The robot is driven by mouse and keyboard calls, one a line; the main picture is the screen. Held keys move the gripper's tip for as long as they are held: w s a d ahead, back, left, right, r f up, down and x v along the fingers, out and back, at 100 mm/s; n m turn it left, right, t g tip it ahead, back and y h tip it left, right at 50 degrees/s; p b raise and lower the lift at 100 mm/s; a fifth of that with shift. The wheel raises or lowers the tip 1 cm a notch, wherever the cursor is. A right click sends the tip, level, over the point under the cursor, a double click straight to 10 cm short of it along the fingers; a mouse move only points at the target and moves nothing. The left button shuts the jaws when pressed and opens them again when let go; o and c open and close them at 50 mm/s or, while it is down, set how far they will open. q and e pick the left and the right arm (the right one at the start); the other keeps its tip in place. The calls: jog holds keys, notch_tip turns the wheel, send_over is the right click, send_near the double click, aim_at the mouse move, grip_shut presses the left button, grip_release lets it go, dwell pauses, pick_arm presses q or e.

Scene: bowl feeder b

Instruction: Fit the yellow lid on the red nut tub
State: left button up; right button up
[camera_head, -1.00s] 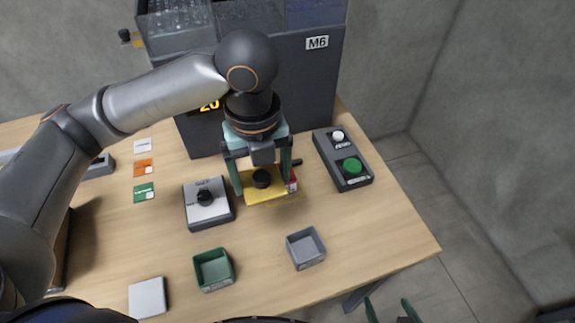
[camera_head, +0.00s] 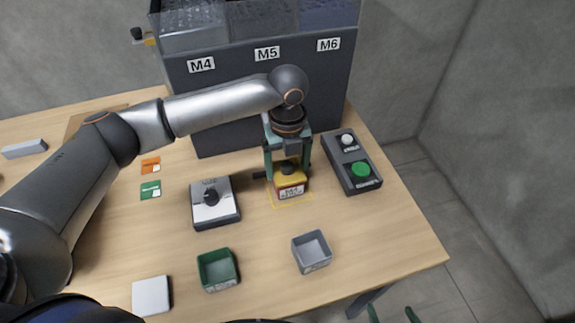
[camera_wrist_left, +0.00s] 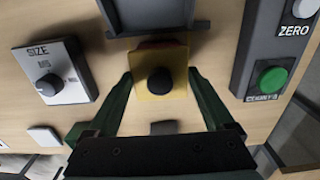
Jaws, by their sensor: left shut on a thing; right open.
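The yellow lid (camera_head: 282,172) with its black knob is directly over the red nut tub (camera_head: 291,195), whose front shows a white label. My left gripper (camera_head: 288,176) points down, its fingers on either side of the lid and shut on it. In the left wrist view the lid (camera_wrist_left: 158,83) lies between the green fingers, and a thin strip of red shows past its far edge. I cannot tell whether the lid is fully seated or slightly above the rim. My right gripper (camera_head: 393,315) is open and empty at the bottom edge, mostly out of frame.
The dark feeder (camera_head: 255,110) stands behind the tub. A button box (camera_head: 354,165) is close on the right and a size dial box (camera_head: 214,202) on the left. A green bin (camera_head: 218,270) and a grey bin (camera_head: 311,252) stand in front, with bare table between.

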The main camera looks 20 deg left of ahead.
aim_at(288, 166)
pick_arm(q)
jog(key=shift+f, duration=0.3)
jog(key=o, duration=1.1)
jog(key=shift+f, duration=0.1)
notch_tip(288, 166, up, 12)
jog(key=shift+r, duration=0.15)
